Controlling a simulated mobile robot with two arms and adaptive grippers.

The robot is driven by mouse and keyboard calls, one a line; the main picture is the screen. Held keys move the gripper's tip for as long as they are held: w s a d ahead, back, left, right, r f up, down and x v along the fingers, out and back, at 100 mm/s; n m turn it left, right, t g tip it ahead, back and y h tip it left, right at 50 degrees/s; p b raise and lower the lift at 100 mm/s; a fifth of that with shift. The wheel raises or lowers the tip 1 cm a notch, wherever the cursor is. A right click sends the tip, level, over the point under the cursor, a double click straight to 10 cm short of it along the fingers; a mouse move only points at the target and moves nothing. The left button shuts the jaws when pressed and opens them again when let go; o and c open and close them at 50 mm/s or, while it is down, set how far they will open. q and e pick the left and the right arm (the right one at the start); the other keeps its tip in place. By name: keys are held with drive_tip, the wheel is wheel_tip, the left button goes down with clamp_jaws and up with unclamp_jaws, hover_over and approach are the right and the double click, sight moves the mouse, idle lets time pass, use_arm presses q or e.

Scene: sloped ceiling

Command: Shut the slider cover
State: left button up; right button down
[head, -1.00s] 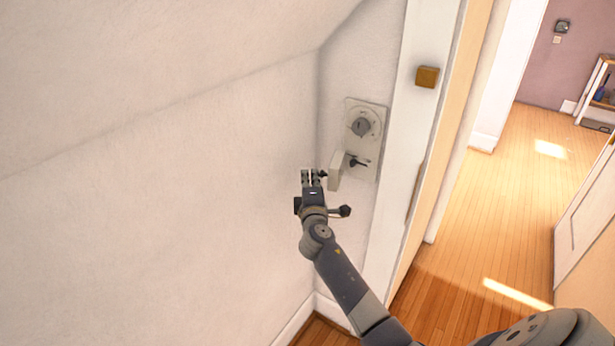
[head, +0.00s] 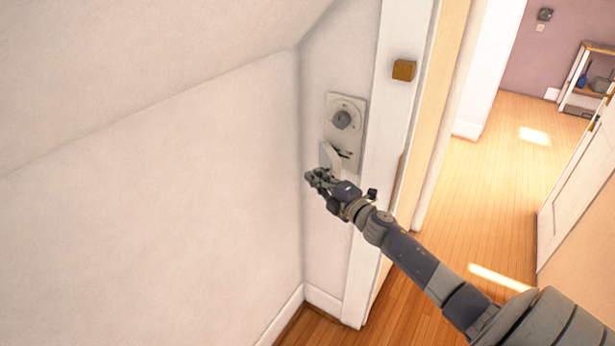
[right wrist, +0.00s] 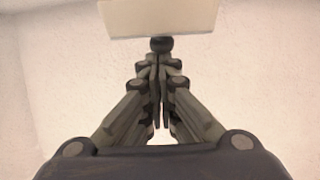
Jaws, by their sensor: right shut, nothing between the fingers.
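A pale wall panel (head: 358,105) with a round grey dial (head: 343,120) is fixed to the narrow wall beside the door frame. The slider cover (head: 329,157), a small cream plate, stands out from the panel's lower left, open and at an angle. A dark slider piece (head: 345,154) shows beside it. My right gripper (head: 312,177) is shut and empty just below the cover. In the right wrist view, the cover (right wrist: 160,18) is ahead of my shut fingertips, with a dark round knob (right wrist: 161,44) at its near edge. Whether the fingers touch the knob is unclear. My left gripper is out of view.
A sloped ceiling and plain wall (head: 170,200) close in on the left. A white door frame (head: 390,120) with a brown block (head: 404,70) stands right of the panel. Beyond it is open wooden floor (head: 490,170) and a shelf (head: 585,80).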

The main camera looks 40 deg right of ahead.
sight(339, 172)
drive_tip(key=shift+s+d+f+n+g+y+b, duration=0.1)
drive_tip(key=shift+s+d+n+g+y+b, duration=0.15)
drive_tip(key=shift+s+d+n+y+b, duration=0.7)
drive_tip(key=shift+s+d+n+g+y+b, duration=0.25)
drive_tip(key=shift+d+n+y+b, duration=0.2)
drive_tip(key=shift+d+y+b, duration=1)
drive_tip(key=shift+s+d+f+n+g+y+b, duration=0.1)
drive_tip(key=shift+s+d+n+g+y+b, duration=0.1)
drive_tip(key=shift+s+d+n+y+b, duration=1)
drive_tip(key=shift+w+d+r+m+h, duration=0.2)
drive_tip(key=shift+w+d+m+h, duration=0.3)
drive_tip(key=shift+w+d+h, duration=0.1)
